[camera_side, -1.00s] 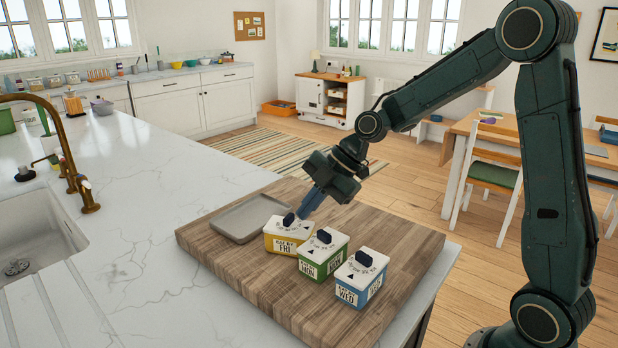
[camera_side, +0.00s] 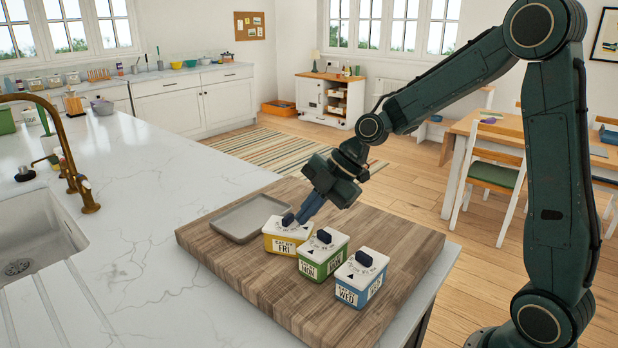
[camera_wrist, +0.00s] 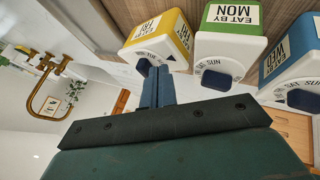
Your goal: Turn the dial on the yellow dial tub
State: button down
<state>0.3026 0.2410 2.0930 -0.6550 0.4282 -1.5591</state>
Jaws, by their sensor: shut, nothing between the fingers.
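The yellow dial tub (camera_side: 283,243) stands on the wooden board, leftmost of three tubs, with a white lid and a "FRI" label. Its dark dial (camera_side: 288,219) is on top. My gripper (camera_side: 301,220) is shut and empty, with its fingertips right beside the dial at lid height. In the wrist view the shut fingers (camera_wrist: 158,88) reach the yellow tub (camera_wrist: 160,38) and partly cover its dial (camera_wrist: 143,67). I cannot tell whether they touch it.
The green tub (camera_side: 321,267) "MON" and blue tub (camera_side: 349,291) "WED" stand close by on the right, each with a dark dial. A grey tray (camera_side: 240,220) lies behind left on the wooden board (camera_side: 225,262).

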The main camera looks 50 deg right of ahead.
jog(key=shift+s+d, duration=0.1)
jog(key=shift+s, duration=0.3)
jog(key=s, duration=0.1)
jog(key=s+d, duration=0.1)
jog(key=shift+s+r, duration=0.3)
jog(key=shift+s, duration=0.05)
jog(key=v, duration=0.9)
jog(key=shift+r, duration=0.1)
jog(key=shift+d, duration=0.5)
